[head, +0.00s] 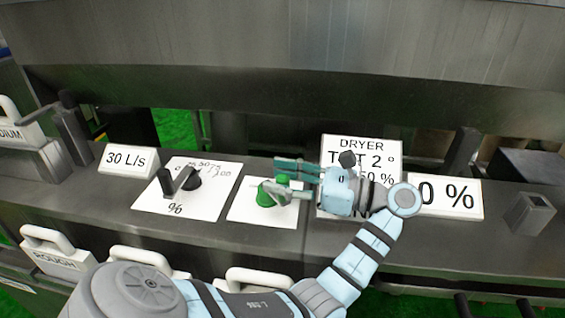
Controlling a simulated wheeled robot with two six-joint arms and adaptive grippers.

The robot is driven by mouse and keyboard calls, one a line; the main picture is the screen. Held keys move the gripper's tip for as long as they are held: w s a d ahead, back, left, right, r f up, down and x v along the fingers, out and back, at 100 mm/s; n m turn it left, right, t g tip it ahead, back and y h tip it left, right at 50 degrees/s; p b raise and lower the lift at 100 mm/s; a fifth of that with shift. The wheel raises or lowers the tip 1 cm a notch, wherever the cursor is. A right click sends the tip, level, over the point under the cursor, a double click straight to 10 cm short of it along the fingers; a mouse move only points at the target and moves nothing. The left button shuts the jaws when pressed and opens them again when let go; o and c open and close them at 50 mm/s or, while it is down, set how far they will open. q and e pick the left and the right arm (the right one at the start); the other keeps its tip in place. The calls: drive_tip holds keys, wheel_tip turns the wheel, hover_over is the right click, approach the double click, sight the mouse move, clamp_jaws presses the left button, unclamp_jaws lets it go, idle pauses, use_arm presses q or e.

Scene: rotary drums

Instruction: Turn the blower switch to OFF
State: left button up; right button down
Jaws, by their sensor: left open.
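A green knob (267,193) sits on a white plate (243,208) in the middle of the sloped grey console. It looks like the blower switch, but its label and pointer are hidden by my gripper. My left gripper (277,178) is open and reaches in from the right, its fingertips at the knob. I cannot tell whether the fingers touch the knob. My right gripper is not in view.
A dial plate with a dark crank handle (176,183) lies to the left, beside a "30 L/s" sign (130,159). A DRYER sign (360,150) stands behind my wrist, and a "0 %" sign (447,197) to its right. White handles, one marked ROUGH (57,257), line the front.

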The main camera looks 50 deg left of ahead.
use_arm(q)
wheel_tip(320, 180, up, 10)
drive_tip(key=shift+f, duration=0.1)
idle(0.5)
